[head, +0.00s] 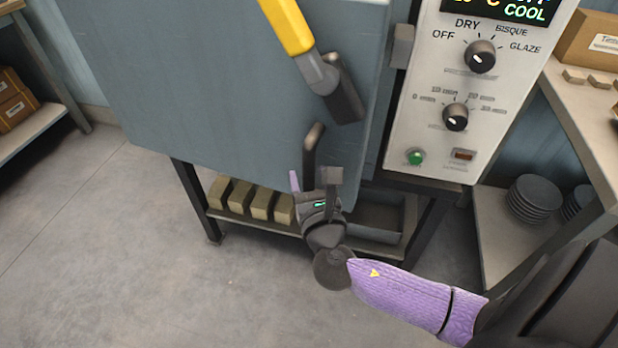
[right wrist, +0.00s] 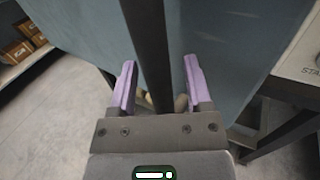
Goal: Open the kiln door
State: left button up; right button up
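The kiln door (head: 200,80) is a large blue-grey panel filling the upper left of the head view. It also shows in the right wrist view (right wrist: 80,40). A yellow lever with a grey end (head: 287,25) crosses its upper right part. A dark bar handle (head: 313,143) stands out near the door's lower right edge. My right gripper (head: 312,190) is at the lower end of this handle. In the right wrist view its purple fingers (right wrist: 158,85) are apart, with the dark bar (right wrist: 150,45) between them and gaps on both sides. My left gripper is not in view.
The control panel (head: 440,120) with knobs is right of the door. Below the door, a stand shelf holds several bricks (head: 240,198). A side table (head: 585,115) with a box and dark plates (head: 535,197) is at right. The floor (head: 90,240) at left is clear.

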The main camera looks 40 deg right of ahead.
grip_shut()
dwell(0.6)
dwell(0.3)
